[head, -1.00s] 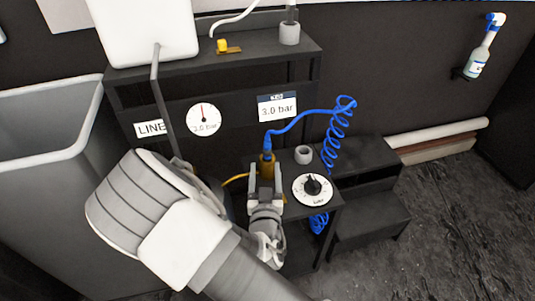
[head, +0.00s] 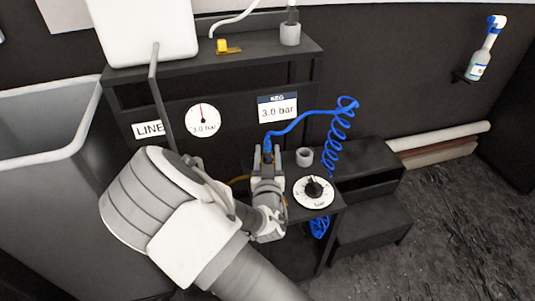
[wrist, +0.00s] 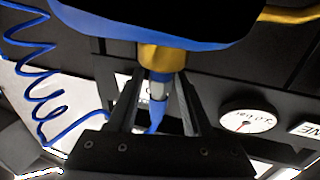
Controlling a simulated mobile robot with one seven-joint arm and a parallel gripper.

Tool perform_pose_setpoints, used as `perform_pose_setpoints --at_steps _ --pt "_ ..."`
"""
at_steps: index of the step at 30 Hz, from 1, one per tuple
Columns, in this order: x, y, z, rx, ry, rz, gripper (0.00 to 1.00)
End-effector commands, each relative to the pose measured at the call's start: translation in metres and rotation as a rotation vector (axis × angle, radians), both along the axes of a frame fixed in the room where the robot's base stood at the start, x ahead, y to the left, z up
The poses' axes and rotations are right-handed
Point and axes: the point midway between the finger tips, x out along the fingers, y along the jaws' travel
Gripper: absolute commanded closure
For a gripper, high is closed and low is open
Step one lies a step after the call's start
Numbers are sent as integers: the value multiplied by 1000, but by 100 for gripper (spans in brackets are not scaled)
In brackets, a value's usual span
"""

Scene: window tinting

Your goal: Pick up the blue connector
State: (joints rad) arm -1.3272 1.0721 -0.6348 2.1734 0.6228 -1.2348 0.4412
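The blue connector (head: 267,144) is the blue end of the coiled hose, standing upright above the dark shelf. In the wrist view the blue connector (wrist: 157,118) meets a light metal sleeve and a brass fitting (wrist: 160,58). My gripper (head: 268,158) is around the connector in the head view, one finger on each side. In the wrist view my gripper (wrist: 157,92) shows gaps between its fingers and the connector, so it looks open. My fingers and hand hide most of the brass fitting in the head view.
A dial (head: 314,192) and a grey cup-like holder (head: 304,156) are just right of my gripper. The coiled blue hose (head: 338,125) hangs behind them. A round gauge (head: 203,121) is on the panel. A grey bin (head: 45,160) stands left.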

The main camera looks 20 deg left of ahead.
Motion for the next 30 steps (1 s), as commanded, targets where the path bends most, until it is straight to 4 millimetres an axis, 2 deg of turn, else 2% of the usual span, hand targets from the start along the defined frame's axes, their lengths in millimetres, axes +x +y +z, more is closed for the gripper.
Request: perform_pose_setpoints --at_steps 1,6,8,23,30 --pt "0 0 0 0 0 0 61" --pt "0 0 0 0 0 0 92" --pt "0 0 0 0 0 0 100" --pt "0 0 4 1 -1 -1 100" --pt "0 -1 33 4 -1 -2 100"
